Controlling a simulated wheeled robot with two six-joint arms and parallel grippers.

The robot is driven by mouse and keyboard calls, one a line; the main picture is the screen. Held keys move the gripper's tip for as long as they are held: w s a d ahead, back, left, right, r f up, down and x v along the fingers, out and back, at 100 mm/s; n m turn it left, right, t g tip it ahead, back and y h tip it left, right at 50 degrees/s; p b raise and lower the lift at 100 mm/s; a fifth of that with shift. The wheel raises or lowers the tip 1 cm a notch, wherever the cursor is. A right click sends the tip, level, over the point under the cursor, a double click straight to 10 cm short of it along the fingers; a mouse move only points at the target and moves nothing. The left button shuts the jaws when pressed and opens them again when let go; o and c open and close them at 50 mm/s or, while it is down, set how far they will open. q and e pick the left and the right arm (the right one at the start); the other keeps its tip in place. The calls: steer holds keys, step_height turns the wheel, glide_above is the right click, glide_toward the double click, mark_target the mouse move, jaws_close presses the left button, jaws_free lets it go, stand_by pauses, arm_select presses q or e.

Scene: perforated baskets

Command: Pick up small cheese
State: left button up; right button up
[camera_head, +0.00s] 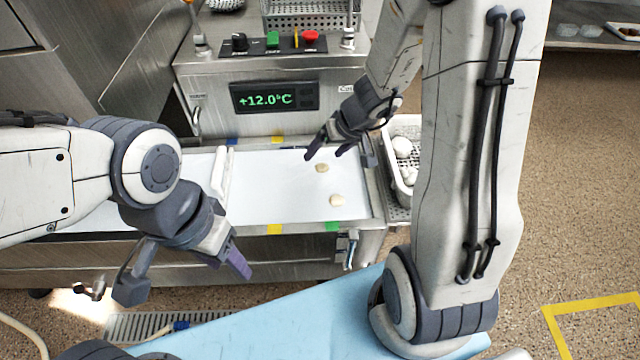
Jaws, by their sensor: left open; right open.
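Two small pale cheese pieces lie on the white conveyor surface: the farther small cheese (322,168) and a nearer small cheese (337,200). My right gripper (328,154) is open and hangs just above and behind the farther piece, pointing down and left. It holds nothing that I can see. My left gripper (192,281) is open and empty, in front of the conveyor's near edge, well to the left of both pieces.
The white conveyor (270,190) runs in front of a steel machine with a display (274,96) and buttons. A white perforated basket (400,207) with round white pieces stands at the conveyor's right end, partly hidden by my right arm. A blue surface (290,318) lies in front.

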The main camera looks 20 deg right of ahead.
mark_target(325, 167)
steer(key=shift+m, duration=0.3)
steer(key=f+b, duration=0.1)
steer(key=f, duration=0.1)
steer(key=w+d+f+b, duration=0.1)
steer(key=f, duration=0.1)
steer(key=w+d+f, duration=0.1)
steer(key=f, duration=0.2)
steer(key=shift+b, duration=0.4)
steer(key=shift+w+d+b+x, duration=0.15)
steer(key=shift+b+x, duration=0.1)
steer(key=shift+x, duration=0.75)
steer(key=shift+w+d+b+x, duration=0.1)
steer(key=shift+w+b+x, duration=0.1)
steer(key=shift+x, duration=0.8)
steer(key=shift+w+d+b+x, duration=0.15)
steer(key=shift+b+x, duration=0.1)
steer(key=shift+x, duration=0.75)
arm_select(q)
step_height(325, 167, down, 5)
steer(key=shift+f, duration=0.1)
arm_select(e)
steer(key=shift+r, duration=0.1)
steer(key=shift+c, duration=0.4)
jaws_close()
